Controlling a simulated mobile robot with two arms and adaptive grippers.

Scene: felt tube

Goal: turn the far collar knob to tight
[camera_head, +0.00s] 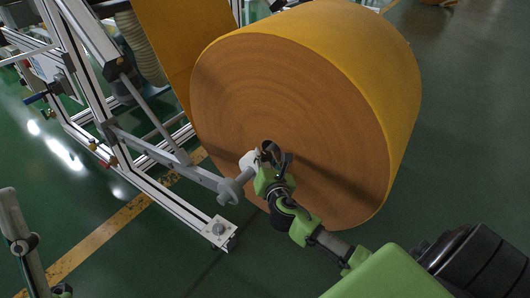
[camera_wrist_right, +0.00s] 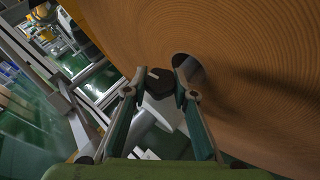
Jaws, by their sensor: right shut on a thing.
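The large orange felt roll (camera_head: 290,110) has its flat end face towards me, and its core hole (camera_wrist_right: 188,66) shows in the right wrist view. A grey shaft with a pale collar (camera_head: 248,160) sits at the core in the head view. A dark angular knob with a light mark (camera_wrist_right: 154,84) sits in front of the pale collar part (camera_wrist_right: 165,110) in the right wrist view. My right gripper (camera_head: 269,160) is at the core; its fingers (camera_wrist_right: 157,92) are on either side of the knob, shut on it. They partly hide the collar.
A metal frame (camera_head: 165,190) with a grey arm (camera_head: 190,172) reaches to the shaft from the left. Its foot plate (camera_head: 218,229) stands on the green floor near the roll. The floor (camera_head: 470,130) to the right of the roll is mostly clear.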

